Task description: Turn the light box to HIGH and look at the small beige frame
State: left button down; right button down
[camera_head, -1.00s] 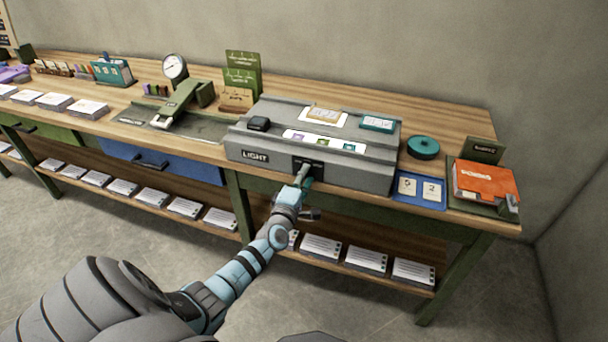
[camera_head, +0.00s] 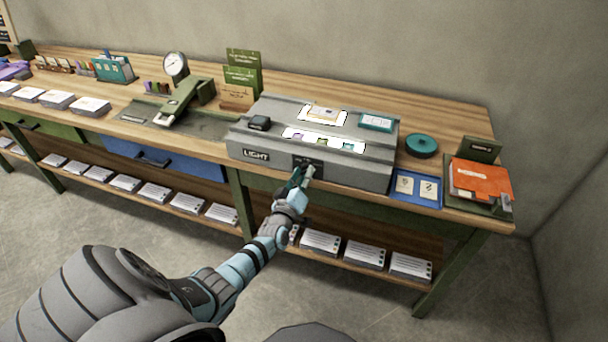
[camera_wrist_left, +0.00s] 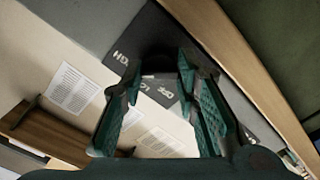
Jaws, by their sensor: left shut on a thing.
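The grey light box (camera_head: 364,173) sits on the wooden bench, with a "LIGHT" label on its front. Its top windows glow bright white. A small beige frame (camera_head: 323,113) lies on the rear lit window; its detail is washed out. My left gripper (camera_head: 303,176) is at the dark switch plate on the box's front. In the left wrist view its fingers (camera_wrist_left: 160,90) are closed about a dark knob (camera_wrist_left: 158,62), which they mostly hide. Lettering, partly readable as "HIGH", shows beside it on the dark plate (camera_wrist_left: 137,45). My right gripper is not in view.
On the box are a black block (camera_head: 259,123), small coloured pieces on the front window and a teal-framed card (camera_head: 376,122). A press with a dial stands left.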

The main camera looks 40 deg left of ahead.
pick_arm(q)
jog(key=c, duration=2.4)
grip_release()
jog(key=shift+m, duration=0.4)
jog(key=c, duration=1.2)
grip_release()
jog(key=shift+c, duration=0.2)
jog(key=v, duration=1.2)
